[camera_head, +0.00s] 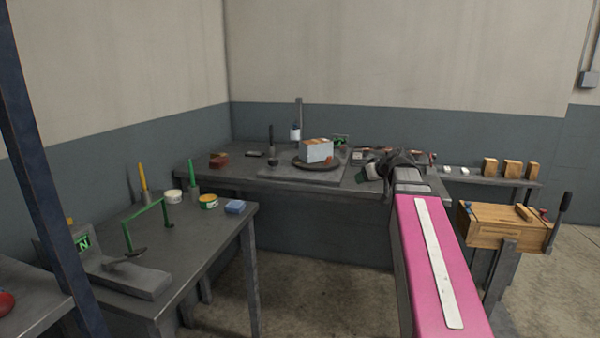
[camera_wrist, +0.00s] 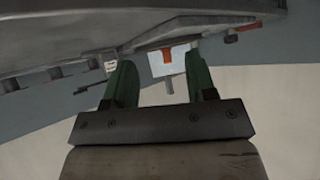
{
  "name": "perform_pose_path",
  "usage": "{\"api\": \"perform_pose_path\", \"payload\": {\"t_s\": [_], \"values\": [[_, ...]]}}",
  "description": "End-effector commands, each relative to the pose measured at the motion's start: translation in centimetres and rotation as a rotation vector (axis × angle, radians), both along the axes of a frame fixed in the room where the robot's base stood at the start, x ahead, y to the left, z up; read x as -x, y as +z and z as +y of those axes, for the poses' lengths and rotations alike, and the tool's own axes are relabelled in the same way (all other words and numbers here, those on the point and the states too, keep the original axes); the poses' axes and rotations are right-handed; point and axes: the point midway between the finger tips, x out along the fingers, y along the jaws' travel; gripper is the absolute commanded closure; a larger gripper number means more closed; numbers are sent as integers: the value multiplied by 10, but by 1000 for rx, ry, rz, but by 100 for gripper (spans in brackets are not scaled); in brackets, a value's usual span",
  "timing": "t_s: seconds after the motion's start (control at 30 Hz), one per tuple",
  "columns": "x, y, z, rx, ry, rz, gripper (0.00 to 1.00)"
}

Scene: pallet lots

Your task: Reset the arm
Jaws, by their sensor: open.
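My pink arm (camera_head: 433,262) reaches forward from the lower right in the head view, toward the back workbench. My gripper is at its far end there, dark and hard to make out. In the wrist view my gripper (camera_wrist: 160,90) shows two green fingers held apart, with nothing between them. The wrist view looks tilted, with a grey bench surface (camera_wrist: 60,40) across its top. A white block with an orange part (camera_wrist: 172,58) shows beyond the fingers, and I cannot tell its distance.
The back workbench (camera_head: 262,172) carries a light box (camera_head: 317,151) on a round dark plate. The left bench (camera_head: 205,240) holds a green-framed tool (camera_head: 145,225), tubs and a blue block (camera_head: 235,207). A wooden vise bench (camera_head: 495,230) stands right of my arm. Floor shows between the benches.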

Motion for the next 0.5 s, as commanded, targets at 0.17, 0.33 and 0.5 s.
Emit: {"api": "perform_pose_path", "payload": {"t_s": [0.17,0.33,0.5], "values": [[11,-40,10,3,-21,95,49],[31,-97,21,17,-61,232,49],[62,-166,34,47,-123,404,49]]}}
